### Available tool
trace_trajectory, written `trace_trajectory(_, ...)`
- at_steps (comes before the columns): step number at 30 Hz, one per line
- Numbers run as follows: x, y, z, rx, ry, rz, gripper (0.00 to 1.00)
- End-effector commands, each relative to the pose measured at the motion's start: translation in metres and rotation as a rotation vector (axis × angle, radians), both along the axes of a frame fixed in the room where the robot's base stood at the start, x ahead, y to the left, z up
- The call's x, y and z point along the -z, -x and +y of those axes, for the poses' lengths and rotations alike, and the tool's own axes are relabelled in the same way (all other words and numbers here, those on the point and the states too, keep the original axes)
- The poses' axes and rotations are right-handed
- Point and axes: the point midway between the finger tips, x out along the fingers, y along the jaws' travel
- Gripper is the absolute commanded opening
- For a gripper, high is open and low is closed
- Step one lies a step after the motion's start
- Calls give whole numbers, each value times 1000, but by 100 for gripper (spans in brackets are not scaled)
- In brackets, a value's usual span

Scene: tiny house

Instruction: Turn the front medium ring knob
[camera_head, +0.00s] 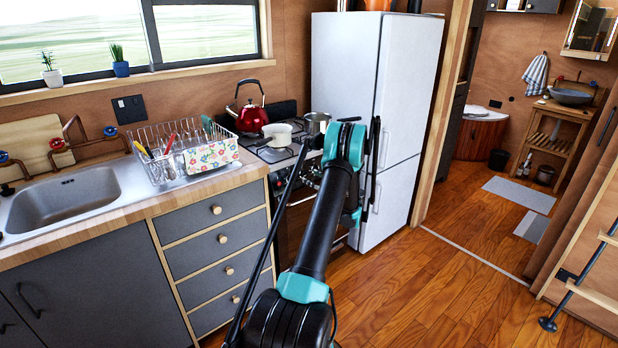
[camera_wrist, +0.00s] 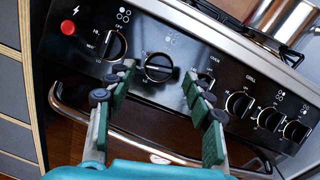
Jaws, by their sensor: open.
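The stove's black control panel (camera_wrist: 145,32) fills the wrist view, with several round black knobs in a row. One knob (camera_wrist: 158,67) lies in line with the gap between my fingertips, its pointer bar roughly level. Another knob (camera_wrist: 115,44) is just left of my left finger. Further knobs sit to the right, one of them (camera_wrist: 205,82) partly behind my right finger. Small ring symbols mark the panel, too small to tell which is the front medium ring. My gripper (camera_wrist: 158,74) is open and empty, its green fingers either side of the middle knob; contact cannot be told.
An oven handle (camera_wrist: 150,147) runs below the knobs. A red button (camera_wrist: 68,27) is at the panel's left. The stove top bears a red kettle (camera_head: 252,115) and pots. The white fridge (camera_head: 345,75) stands close right; drawers (camera_head: 215,245) are left.

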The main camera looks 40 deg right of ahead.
Motion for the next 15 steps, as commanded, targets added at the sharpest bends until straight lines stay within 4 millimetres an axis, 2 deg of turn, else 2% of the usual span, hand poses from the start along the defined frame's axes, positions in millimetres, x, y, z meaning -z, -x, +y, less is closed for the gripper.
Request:
trace_trajectory(6, 0, -21, 3, 0, 0, 0, 52)
trace_trajectory(15, 0, -24, 4, 0, 0, 0, 52)
